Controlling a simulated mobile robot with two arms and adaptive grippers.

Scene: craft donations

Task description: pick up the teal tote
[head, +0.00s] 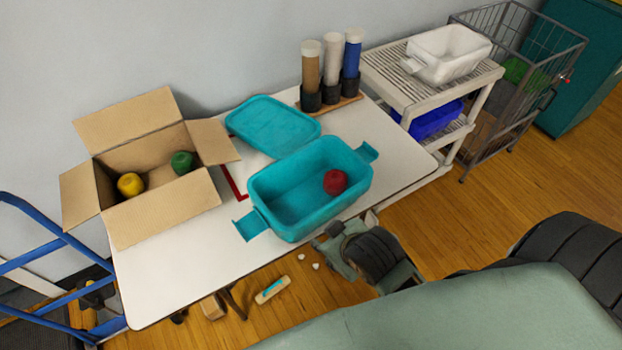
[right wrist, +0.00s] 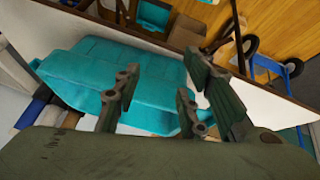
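The teal tote (head: 291,213) stands open on the white table, with a handle tab at its left and right ends. A red yarn ball (head: 335,182) lies inside it. The teal lid (head: 272,125) lies flat behind it. My right gripper (head: 338,243) is low at the table's front edge, close to the tote's front side; part of it is hidden by its own wrist. In the right wrist view its fingers (right wrist: 160,85) are spread, with the tote (right wrist: 95,80) beyond them. I see no grip, and contact cannot be told. My left gripper is not in view.
An open cardboard box (head: 160,212) with yellow and green yarn balls stands left. A holder with three tubes (head: 332,72) stands at the back right. A white shelf (head: 385,62) and wire cart (head: 563,68) are further right. A blue hand truck (head: 48,246) is at left.

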